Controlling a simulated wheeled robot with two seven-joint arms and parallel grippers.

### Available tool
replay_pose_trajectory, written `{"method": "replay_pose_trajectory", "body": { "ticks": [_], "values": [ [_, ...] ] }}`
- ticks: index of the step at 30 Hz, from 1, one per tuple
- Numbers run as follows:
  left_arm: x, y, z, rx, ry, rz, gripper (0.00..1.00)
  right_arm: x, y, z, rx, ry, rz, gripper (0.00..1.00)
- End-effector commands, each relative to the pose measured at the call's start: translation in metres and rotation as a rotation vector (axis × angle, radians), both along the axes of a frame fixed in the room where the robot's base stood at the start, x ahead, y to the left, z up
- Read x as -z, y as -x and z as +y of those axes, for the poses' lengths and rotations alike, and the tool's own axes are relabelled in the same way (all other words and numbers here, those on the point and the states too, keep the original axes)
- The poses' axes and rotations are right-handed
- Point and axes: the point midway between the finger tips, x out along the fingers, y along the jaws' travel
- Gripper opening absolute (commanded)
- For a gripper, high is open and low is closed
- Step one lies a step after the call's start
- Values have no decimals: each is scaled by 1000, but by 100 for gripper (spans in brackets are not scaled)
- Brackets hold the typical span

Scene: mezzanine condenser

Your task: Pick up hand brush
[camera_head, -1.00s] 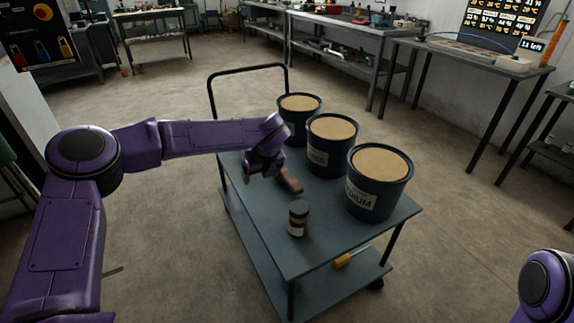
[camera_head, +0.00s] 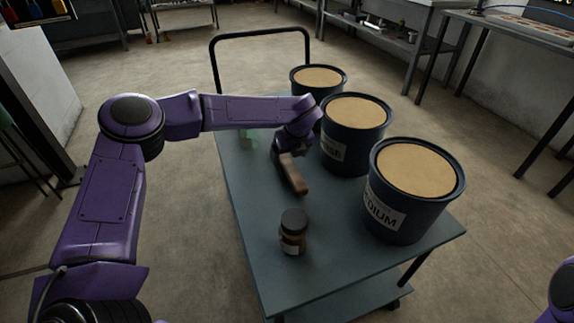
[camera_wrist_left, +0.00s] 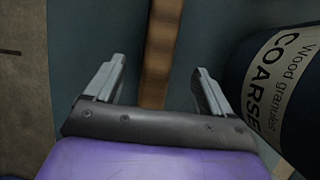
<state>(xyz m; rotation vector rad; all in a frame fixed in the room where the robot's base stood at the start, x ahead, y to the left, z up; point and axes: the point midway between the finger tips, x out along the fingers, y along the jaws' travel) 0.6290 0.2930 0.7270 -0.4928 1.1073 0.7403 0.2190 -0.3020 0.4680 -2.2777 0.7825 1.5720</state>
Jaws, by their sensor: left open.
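The hand brush (camera_head: 294,178) lies on the top of the grey-blue cart; its brown wooden handle points toward me. Its far end is hidden behind my left gripper (camera_head: 284,150) in the head view. In the left wrist view the wooden handle (camera_wrist_left: 159,45) runs up the picture between the two fingers of my left gripper (camera_wrist_left: 158,70). The fingers are apart, one on each side of the handle, with gaps to it; I cannot tell their height over it. My right gripper is out of view.
Three dark buckets of wood granules stand along the cart's right side; the coarse one (camera_head: 340,154) is close to my left gripper, and the medium one (camera_head: 395,220) is nearer me. A dark-lidded jar (camera_head: 292,238) stands nearer on the cart.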

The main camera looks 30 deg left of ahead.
Motion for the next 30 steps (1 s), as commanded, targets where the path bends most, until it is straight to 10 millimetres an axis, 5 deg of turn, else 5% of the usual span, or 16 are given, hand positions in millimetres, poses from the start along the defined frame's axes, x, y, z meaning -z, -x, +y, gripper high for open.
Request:
{"method": "replay_pose_trajectory", "body": {
  "ticks": [13,22,28,30],
  "values": [
    [65,-18,23,-2,-1,2,83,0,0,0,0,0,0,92],
    [74,-21,26,-2,0,-1,83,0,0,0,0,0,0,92],
    [74,-21,26,-2,0,-1,21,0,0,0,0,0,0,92],
    [73,-21,26,-2,0,-1,18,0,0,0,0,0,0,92]
  ]
}}
